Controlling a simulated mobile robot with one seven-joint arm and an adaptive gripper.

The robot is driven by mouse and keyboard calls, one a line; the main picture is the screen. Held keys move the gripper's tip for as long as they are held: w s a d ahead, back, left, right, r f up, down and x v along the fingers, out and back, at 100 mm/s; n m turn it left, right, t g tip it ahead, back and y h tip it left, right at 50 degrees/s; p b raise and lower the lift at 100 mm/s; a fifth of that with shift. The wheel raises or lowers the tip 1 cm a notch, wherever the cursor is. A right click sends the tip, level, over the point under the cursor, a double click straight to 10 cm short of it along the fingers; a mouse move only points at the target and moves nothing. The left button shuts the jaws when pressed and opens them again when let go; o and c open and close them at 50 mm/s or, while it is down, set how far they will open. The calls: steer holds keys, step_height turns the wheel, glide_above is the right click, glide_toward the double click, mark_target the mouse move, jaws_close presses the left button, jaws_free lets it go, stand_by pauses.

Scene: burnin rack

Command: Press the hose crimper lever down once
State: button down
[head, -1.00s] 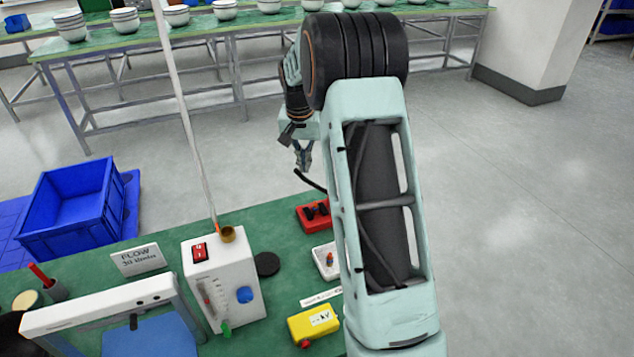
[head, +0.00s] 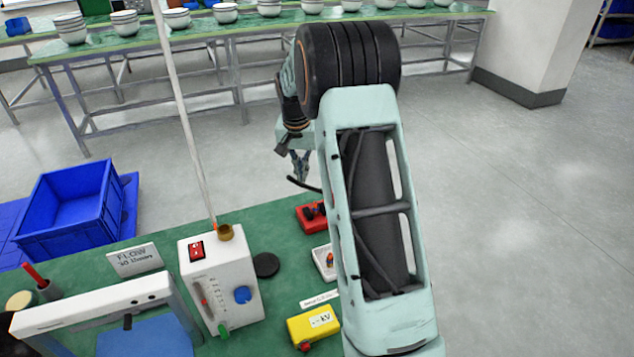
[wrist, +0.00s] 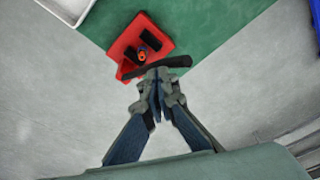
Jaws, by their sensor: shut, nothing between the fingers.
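The hose crimper is a red block (head: 308,217) at the far edge of the green bench, partly hidden by my arm in the head view. Its thin black lever (head: 303,185) sticks out past the bench edge. The wrist view shows the red block (wrist: 140,47) and the black lever (wrist: 178,62) lying across just beyond my fingertips. My gripper (head: 299,172) is shut and empty, pointing down just above the lever's outer part. In the wrist view the fingertips (wrist: 158,72) overlap the lever; I cannot tell for sure whether they touch it.
A white flow meter box (head: 218,285), a black disc (head: 266,265), a white tray (head: 322,262) and a yellow box (head: 313,326) stand on the bench (head: 283,290). A blue crate (head: 75,210) is at left. Open floor lies beyond the bench edge.

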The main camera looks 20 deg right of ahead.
mark_target(292, 179)
steer(key=shift+a+f+b, duration=0.3)
steer(key=shift+a+f, duration=0.2)
steer(key=shift+a, duration=0.1)
steer(key=shift+a+f+b, duration=0.4)
steer(key=shift+f, duration=0.2)
steer(key=shift+a+f+b, duration=0.35)
steer(key=shift+f+b, duration=0.05)
steer(key=shift+f, duration=0.15)
steer(key=shift+a+f+b, duration=0.25)
steer(key=shift+f+b, duration=0.2)
steer(key=shift+f, duration=0.2)
steer(key=shift+a+f+b, duration=0.25)
steer(key=shift+f+b, duration=0.2)
steer(key=shift+f, duration=0.25)
